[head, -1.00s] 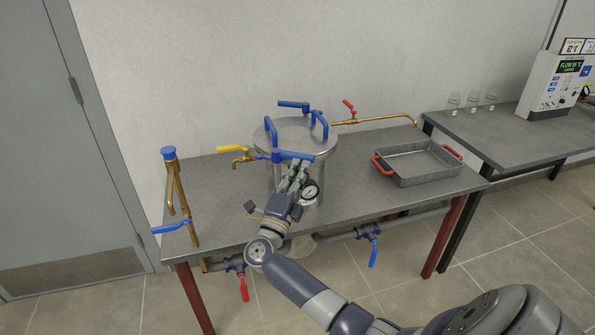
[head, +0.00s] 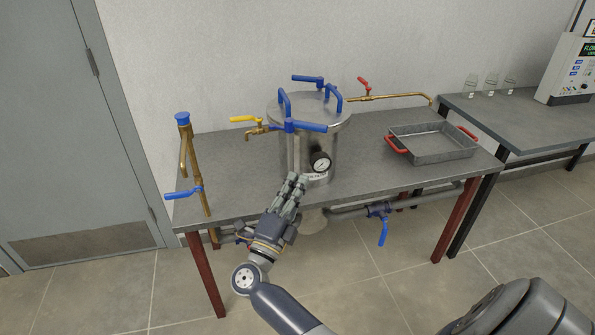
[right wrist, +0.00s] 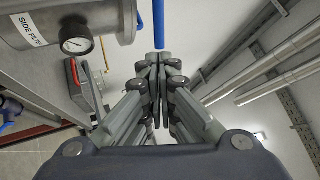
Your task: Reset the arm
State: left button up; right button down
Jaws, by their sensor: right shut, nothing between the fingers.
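My right gripper (head: 297,182) is shut and empty, in front of the steel vessel (head: 300,152) and just apart from it in the head view. In the right wrist view its closed fingers (right wrist: 160,62) point up the picture, with the vessel (right wrist: 75,18) at the upper left. The vessel stands on the grey table (head: 360,150) and has blue handles on its lid, a long blue lever (head: 302,127) on its front and a round gauge (head: 320,162). My left gripper is not in view.
A brass pipe with a blue lever (head: 183,193) stands at the table's left end. A yellow-handled tap (head: 245,119) and a red-handled brass pipe (head: 395,97) flank the vessel. A grey tray with red handles (head: 432,152) sits at right. Blue-handled valve (head: 383,232) hangs below.

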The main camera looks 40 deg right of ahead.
jog(key=w+a+f+n+t+y, duration=0.2)
jog(key=a+f+n+t+y, duration=0.25)
jog(key=f+n+y, duration=0.35)
jog(key=w+a+f+n+t+y, duration=0.1)
jog(key=a+f+n+t+y, duration=0.35)
jog(key=f+n, duration=0.6)
jog(key=s+a+f+n+g+y, duration=0.2)
jog(key=s+a+f+n+y, duration=0.1)
jog(key=f, duration=0.6)
jog(key=s+a+f+n+g+y, duration=0.3)
jog(key=f+y, duration=0.1)
jog(key=f, duration=0.5)
jog(key=s+f+n+g+y, duration=0.2)
jog(key=s+f+n+g, duration=0.4)
jog(key=s+f, duration=1.25)
jog(key=s+d+f+n+g, duration=0.1)
jog(key=s+f+g, duration=0.2)
jog(key=s, duration=0.9)
jog(key=s+d+f+n+g+h, duration=0.1)
jog(key=s+f+g, duration=0.3)
jog(key=s, duration=0.8)
jog(key=shift+s+d+f+g+p, duration=0.25)
jog(key=shift+d+g+p, duration=0.25)
jog(key=shift+d, duration=0.3)
